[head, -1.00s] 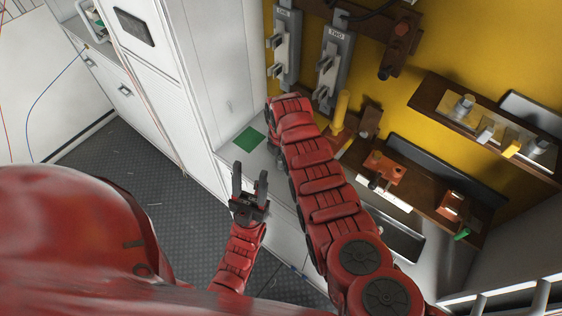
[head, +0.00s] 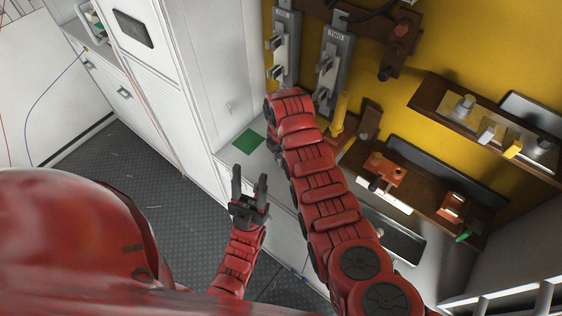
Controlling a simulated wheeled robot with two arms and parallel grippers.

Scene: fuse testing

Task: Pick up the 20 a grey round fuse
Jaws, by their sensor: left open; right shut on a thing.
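A grey round fuse (head: 464,105) stands at the left end of the wooden shelf on the yellow wall, at the right of the head view. Its rating is too small to read. A grey block-shaped fuse (head: 486,131) and a yellow fuse (head: 512,148) stand beside it. My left gripper (head: 249,184) is open and empty, fingers pointing up in the picture, over the floor's edge by the white counter and far from the shelf. My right arm reaches up across the counter towards the wall panels. Its gripper is hidden behind the arm's end, so anything in it is out of sight.
Two grey fuse holders, the second marked TWO (head: 334,66), hang on the yellow wall. A green square (head: 249,141) lies on the counter left of my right arm. A wooden board (head: 407,196) with orange parts stands right of it. Open floor (head: 130,200) lies left.

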